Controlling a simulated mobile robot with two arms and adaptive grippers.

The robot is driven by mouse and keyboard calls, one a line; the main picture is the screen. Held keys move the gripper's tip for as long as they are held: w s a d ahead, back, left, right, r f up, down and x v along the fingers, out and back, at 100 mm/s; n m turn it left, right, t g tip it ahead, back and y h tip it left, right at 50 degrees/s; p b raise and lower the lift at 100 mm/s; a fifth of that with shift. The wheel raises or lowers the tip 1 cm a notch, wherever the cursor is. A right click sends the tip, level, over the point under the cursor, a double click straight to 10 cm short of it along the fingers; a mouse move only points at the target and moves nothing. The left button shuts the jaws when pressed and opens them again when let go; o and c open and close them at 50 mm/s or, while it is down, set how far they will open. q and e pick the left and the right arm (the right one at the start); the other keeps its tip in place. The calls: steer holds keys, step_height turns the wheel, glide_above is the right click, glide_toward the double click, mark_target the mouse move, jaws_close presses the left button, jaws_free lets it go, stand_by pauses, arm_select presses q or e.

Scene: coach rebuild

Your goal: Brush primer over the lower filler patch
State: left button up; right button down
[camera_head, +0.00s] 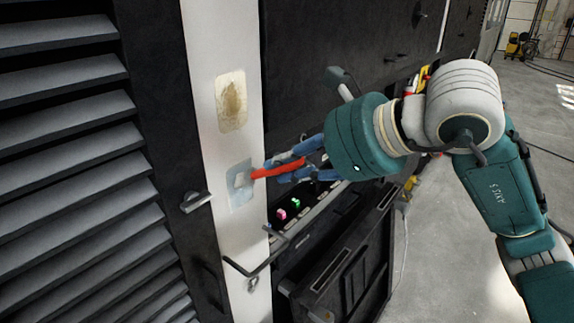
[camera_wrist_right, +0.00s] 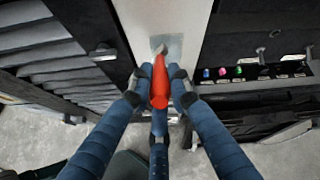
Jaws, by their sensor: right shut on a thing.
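A white upright post (camera_head: 205,60) carries two patches. The upper patch (camera_head: 231,95) is tan and brown. The lower patch (camera_head: 241,200) is pale blue-grey and also shows in the wrist view (camera_wrist_right: 175,45). My right gripper (camera_head: 285,168) is shut on a red-handled brush (camera_head: 272,170), reaching in from the right. The brush points left, its pale head over the lower patch and seemingly touching it. In the wrist view, the fingers of my right gripper (camera_wrist_right: 158,86) close around the red handle (camera_wrist_right: 160,78). My left gripper is not in view.
A dark louvred panel (camera_head: 60,120) stands left of the post. A metal latch (camera_head: 196,201) and a bent bar handle (camera_head: 250,270) stick out nearby. A dark tray with small coloured items (camera_head: 288,208) lies below my right gripper. Open grey floor (camera_head: 455,230) is at the right.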

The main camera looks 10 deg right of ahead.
steer(key=shift+s+d+f+b, duration=0.1)
steer(key=shift+s+d+b, duration=0.25)
steer(key=shift+s+d, duration=0.05)
steer(key=s+d, duration=0.1)
steer(key=s, duration=0.1)
steer(key=s+d+b, duration=0.1)
steer(key=s+d, duration=0.1)
steer(key=shift+b, duration=0.3)
